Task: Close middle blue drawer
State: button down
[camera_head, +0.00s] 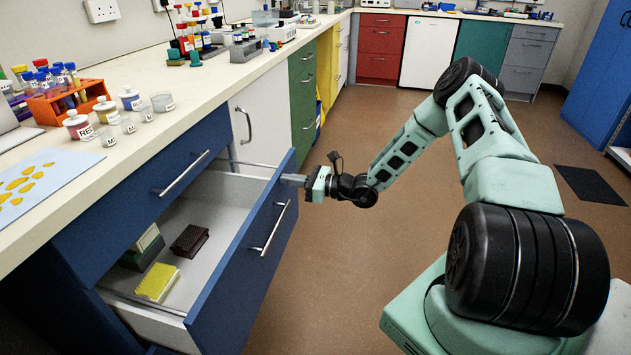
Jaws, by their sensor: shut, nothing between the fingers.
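The middle blue drawer (237,262) stands pulled well out of the blue cabinet below the bench, its front facing right. It has a silver bar handle (272,229). Inside lie a yellow rack (157,282), a dark brown rack (189,240) and a box with a pale lid and green body (145,243). My gripper (292,180) is shut and empty, pointing left at the upper far end of the drawer front. It seems to be at or very near the front's top edge; I cannot tell whether they touch.
The closed top blue drawer (152,190) has its own handle just above. A white cabinet door (262,119) and a green drawer unit (303,98) stand beyond. Bottles, tubes and an orange rack (66,102) crowd the bench top. The brown floor (330,270) right of the drawer is clear.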

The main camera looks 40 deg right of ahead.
jog(key=b+x, duration=0.2)
jog(key=x, duration=2)
jog(key=shift+r, duration=0.2)
jog(key=shift+w+a+r, duration=0.1)
jog(key=shift+w+a, duration=0.05)
